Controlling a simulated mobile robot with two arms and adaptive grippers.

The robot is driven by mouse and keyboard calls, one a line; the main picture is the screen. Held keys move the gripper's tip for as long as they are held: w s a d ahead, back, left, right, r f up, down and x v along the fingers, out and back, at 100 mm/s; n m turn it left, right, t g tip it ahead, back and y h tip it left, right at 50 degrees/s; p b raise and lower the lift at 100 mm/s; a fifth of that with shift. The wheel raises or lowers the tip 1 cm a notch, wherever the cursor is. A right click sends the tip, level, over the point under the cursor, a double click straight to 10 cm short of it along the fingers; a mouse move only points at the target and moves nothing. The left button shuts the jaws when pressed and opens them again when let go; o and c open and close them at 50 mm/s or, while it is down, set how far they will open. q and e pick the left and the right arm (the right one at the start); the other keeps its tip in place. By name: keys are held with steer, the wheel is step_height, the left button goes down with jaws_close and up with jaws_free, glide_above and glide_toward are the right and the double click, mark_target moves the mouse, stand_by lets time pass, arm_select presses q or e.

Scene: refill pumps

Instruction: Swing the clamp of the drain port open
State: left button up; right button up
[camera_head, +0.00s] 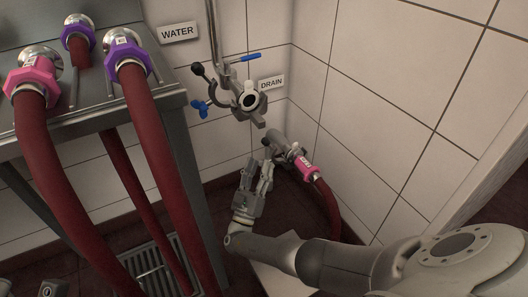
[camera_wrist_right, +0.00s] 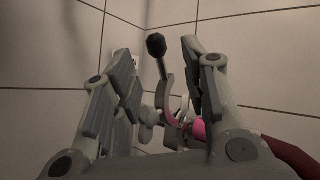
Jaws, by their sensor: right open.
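A grey metal port with a clamp (camera_head: 284,146) sits low near the wall corner, below the DRAIN sign (camera_head: 271,83). A pink-collared red hose (camera_head: 306,168) runs from it. In the right wrist view, a black knob on a lever (camera_wrist_right: 156,44) and a curved clamp part (camera_wrist_right: 166,98) show between the finger lines, with the pink collar (camera_wrist_right: 198,128) behind the right finger. I cannot tell whether this clamp is closed. A second fitting (camera_head: 247,101), with curved clamp arms spread, hangs above. My right gripper (camera_head: 257,164) is open just below the low port; contact is unclear.
A blue-handled valve (camera_head: 245,58) and a blue wing knob (camera_head: 201,107) stick out by the upper fitting. A metal bench (camera_head: 178,101) with several collared hoses stands left. A floor grate (camera_head: 150,270) lies below. Tiled walls close in behind and right.

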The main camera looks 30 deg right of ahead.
steer(key=shift+v, duration=2.1)
